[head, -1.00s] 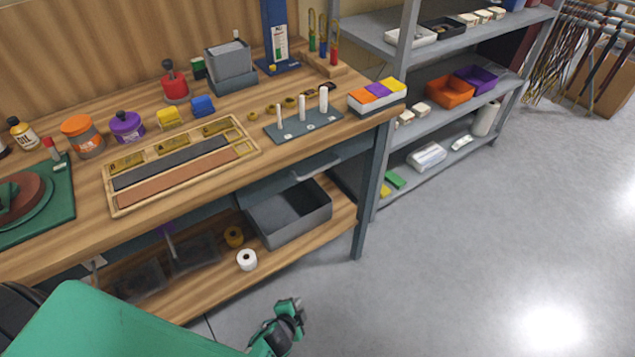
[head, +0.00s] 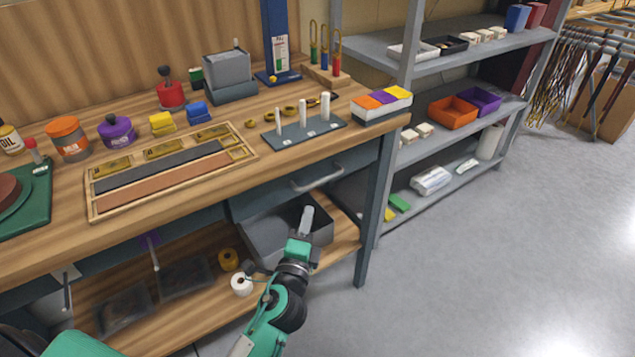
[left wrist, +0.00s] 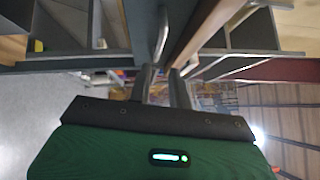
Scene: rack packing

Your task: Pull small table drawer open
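The small table drawer (head: 285,191) is a grey-blue front under the right end of the wooden workbench, and it looks shut. Its pale bar handle (head: 318,180) runs along the front; the handle also shows in the left wrist view (left wrist: 161,34), beyond the fingers. My left gripper (head: 306,215) is below the handle in the head view, in front of the grey bin, apart from the handle. In the left wrist view its two fingers (left wrist: 163,84) stand apart with a narrow gap and nothing between them. My right gripper is not in view.
A grey bin (head: 262,238) and rolls of tape (head: 242,284) lie on the lower shelf behind my left arm. The bench leg (head: 372,215) stands right of the drawer. A grey shelf unit (head: 445,200) is farther right. The floor in front is clear.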

